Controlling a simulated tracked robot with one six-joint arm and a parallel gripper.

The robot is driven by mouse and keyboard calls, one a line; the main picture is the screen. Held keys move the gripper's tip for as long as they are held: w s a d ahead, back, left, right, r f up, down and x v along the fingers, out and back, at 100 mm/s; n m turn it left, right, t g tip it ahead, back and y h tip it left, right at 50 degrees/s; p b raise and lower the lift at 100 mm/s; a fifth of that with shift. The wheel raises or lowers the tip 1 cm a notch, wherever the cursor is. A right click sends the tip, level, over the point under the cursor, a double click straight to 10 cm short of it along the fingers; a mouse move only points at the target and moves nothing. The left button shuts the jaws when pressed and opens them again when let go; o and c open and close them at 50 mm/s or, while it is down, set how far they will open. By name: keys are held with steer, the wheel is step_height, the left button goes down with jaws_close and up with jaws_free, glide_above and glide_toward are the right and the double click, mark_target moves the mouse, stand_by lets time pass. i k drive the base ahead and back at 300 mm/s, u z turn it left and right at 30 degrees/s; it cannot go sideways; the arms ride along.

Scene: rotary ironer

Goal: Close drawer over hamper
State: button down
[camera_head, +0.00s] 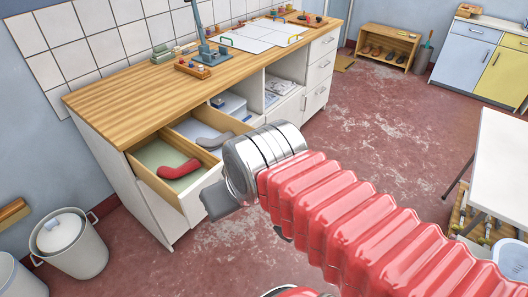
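A drawer (152,181) with a pale front and wooden sides is pulled out at the left end of the wood-topped counter. It holds a red curved item (178,170) on a green base. Right beside it, a second open drawer or compartment holds a grey curved item (207,142); its front is partly hidden by my arm. My gripper (218,200) shows as a dark grey block at the silver wrist, in front of the drawer's right side. I cannot tell whether it touches the drawer or how its fingers stand. No hamper is clearly recognisable.
The counter top (125,105) carries a lamp (208,50) and small items. A lidded white bin (72,243) stands on the floor at lower left. A white table (500,165) is at right, a shoe shelf (388,46) at the back. The red floor between is mostly clear.

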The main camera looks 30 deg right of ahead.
mark_target(173, 144)
steer(key=u, duration=0.05)
steer(key=i, duration=1)
steer(key=z, duration=0.05)
